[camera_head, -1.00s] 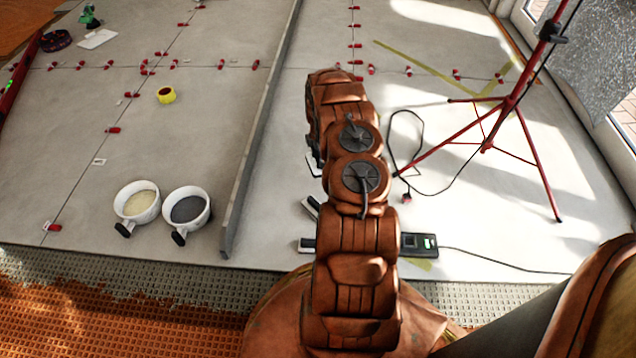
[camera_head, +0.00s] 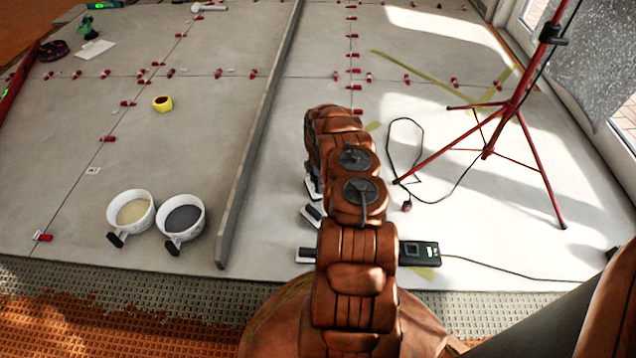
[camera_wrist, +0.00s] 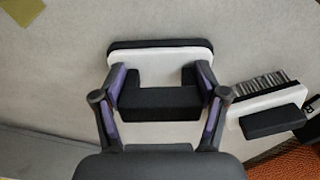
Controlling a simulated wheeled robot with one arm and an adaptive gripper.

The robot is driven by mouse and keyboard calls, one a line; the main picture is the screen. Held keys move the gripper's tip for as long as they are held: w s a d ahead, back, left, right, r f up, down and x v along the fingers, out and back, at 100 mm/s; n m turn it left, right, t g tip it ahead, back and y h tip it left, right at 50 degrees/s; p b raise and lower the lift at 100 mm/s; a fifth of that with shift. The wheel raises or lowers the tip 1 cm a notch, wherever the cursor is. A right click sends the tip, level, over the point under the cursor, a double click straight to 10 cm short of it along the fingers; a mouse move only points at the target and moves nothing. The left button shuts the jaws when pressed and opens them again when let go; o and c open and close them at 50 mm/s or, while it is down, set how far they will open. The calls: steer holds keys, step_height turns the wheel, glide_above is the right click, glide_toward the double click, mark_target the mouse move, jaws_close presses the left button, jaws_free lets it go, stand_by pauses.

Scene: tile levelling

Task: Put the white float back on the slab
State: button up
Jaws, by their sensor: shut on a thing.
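In the wrist view a float with a white plate (camera_wrist: 155,65), a black edge on its far side and a black handle (camera_wrist: 160,103) sits between the fingers of my gripper (camera_wrist: 160,90). The fingers are shut on the handle, one at each end. The grey slab (camera_wrist: 60,75) lies beneath; I cannot tell whether the float touches it. In the head view my arm hides the gripper and the held float. The slab also shows there (camera_head: 500,230).
Right of the float, close by, is a white-backed brush (camera_wrist: 270,105) with dark bristles and a black handle. A red tripod (camera_head: 515,110), a black device with a cable (camera_head: 420,253), a long grey straightedge (camera_head: 240,185) and two white buckets (camera_head: 130,212) stand around.

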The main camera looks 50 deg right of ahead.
steer(key=o, duration=1.3)
steer(key=shift+f, duration=0.15)
